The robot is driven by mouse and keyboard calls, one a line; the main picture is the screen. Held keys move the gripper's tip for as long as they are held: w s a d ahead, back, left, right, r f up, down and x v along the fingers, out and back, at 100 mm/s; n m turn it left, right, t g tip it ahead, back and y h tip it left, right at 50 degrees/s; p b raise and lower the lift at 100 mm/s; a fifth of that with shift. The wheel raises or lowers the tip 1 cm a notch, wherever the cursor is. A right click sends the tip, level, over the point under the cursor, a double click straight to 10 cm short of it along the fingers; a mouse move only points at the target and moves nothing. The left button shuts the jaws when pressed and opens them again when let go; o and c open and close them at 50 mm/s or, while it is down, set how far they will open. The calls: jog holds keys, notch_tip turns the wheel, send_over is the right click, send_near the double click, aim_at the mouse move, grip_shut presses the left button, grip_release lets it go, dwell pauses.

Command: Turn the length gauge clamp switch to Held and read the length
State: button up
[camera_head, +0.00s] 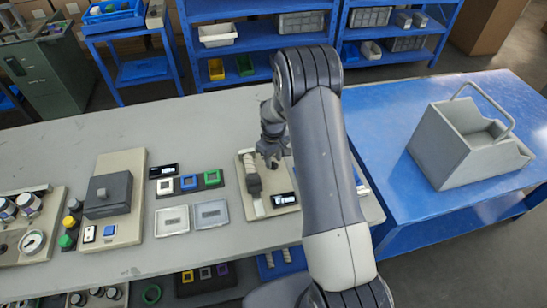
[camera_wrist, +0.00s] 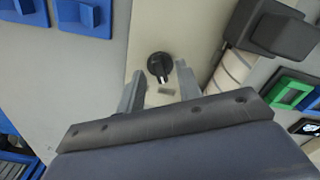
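The length gauge is a beige plate (camera_head: 264,212) on the grey bench. It carries a pale segmented roll (camera_head: 249,160), a dark block (camera_head: 253,184) and a black display (camera_head: 284,199) whose white text is too small to read. In the wrist view a black rotary switch (camera_wrist: 160,66) with a white pointer mark sits on the beige plate, above a small grey label that I cannot read. My gripper (camera_wrist: 160,70) is open, with one finger on each side of the switch, apart from it. In the head view my gripper (camera_head: 268,152) hangs over the plate's back part and hides the switch.
Left of the gauge are a rack of coloured square frames (camera_head: 189,182) and two clear trays (camera_head: 211,214). A dark box on a beige plate (camera_head: 108,194) stands farther left. Blue parts (camera_wrist: 88,17) lie beside the plate.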

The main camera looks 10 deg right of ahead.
jog(key=shift+f, duration=0.35)
jog(key=shift+c, duration=0.3)
grip_shut()
